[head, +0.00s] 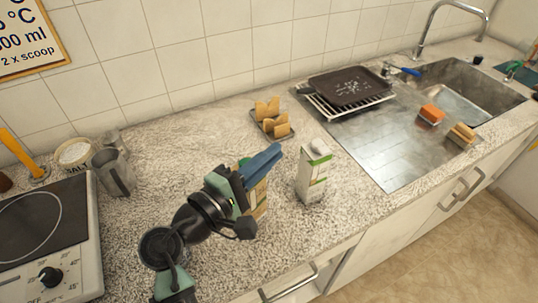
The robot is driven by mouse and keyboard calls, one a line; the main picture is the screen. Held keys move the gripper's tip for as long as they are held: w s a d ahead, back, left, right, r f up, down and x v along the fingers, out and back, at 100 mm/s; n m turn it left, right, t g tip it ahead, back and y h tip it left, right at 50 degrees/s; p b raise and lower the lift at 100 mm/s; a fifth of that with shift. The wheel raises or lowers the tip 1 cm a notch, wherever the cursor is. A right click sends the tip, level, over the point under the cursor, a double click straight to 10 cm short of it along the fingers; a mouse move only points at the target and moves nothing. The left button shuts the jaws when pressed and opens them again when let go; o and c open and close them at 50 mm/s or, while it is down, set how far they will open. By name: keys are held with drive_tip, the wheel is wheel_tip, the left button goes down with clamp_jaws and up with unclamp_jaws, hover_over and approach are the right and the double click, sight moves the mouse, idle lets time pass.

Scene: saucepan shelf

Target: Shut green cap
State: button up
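My gripper (269,156), with blue fingers, is in the middle of the counter, in front of a carton (260,196) with tan and green sides. The gripper hides most of this carton. A small green patch (243,161) shows just behind the fingers; it may be the green cap, but I cannot tell whether it is open or shut. The finger gap is not clear, and I cannot tell whether the fingers touch the carton. A white carton (313,177) with green markings and a pale cap (319,147) stands upright to the right, apart from the gripper.
A rack with toast (271,121) stands behind the cartons. A dark tray (350,86) lies on a wire rack beside the sink (448,104). Metal cups (114,174), a salt bowl (74,153) and a cooker (45,240) are at the left. The counter between cups and gripper is clear.

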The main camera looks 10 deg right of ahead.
drive_tip(key=shift+o, duration=0.4)
drive_tip(key=b+v, duration=0.1)
drive_tip(key=v, duration=1.2)
drive_tip(key=shift+b, duration=0.35)
